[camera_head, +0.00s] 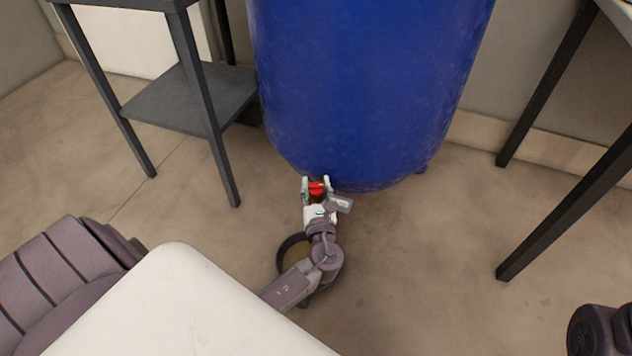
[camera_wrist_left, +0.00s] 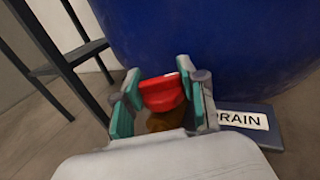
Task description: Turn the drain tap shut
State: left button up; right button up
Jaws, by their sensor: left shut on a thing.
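The red handle of the drain tap (camera_head: 316,188) is low at the front foot of the big blue tank (camera_head: 365,90). My left gripper (camera_head: 317,183) is shut on this handle, with a finger on either side of it. In the left wrist view the red handle (camera_wrist_left: 163,92) sits between the green-padded fingers (camera_wrist_left: 160,95). A brownish, brass-like part of the tap shows below the handle; the rest is hidden by the gripper. My right gripper is not in view.
A tag reading "DRAIN" (camera_wrist_left: 243,120) is right of the tap. A dark-rimmed round container (camera_head: 287,257) stands on the floor, partly under my left arm. A grey shelved stand (camera_head: 190,98) is at left; a dark-legged table (camera_head: 560,210) is at right.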

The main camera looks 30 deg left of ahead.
aim_at(316, 184)
pick_arm(q)
jog(key=n+g+y, duration=0.4)
jog(key=n+g, duration=0.1)
jog(key=g, duration=0.1)
jog(key=shift+y, duration=0.4)
jog(key=shift+n+g, duration=0.3)
jog(key=shift+g, duration=0.2)
jog(key=o, duration=1.2)
jog(key=shift+c, duration=0.2)
notch_tip(316, 184, up, 10)
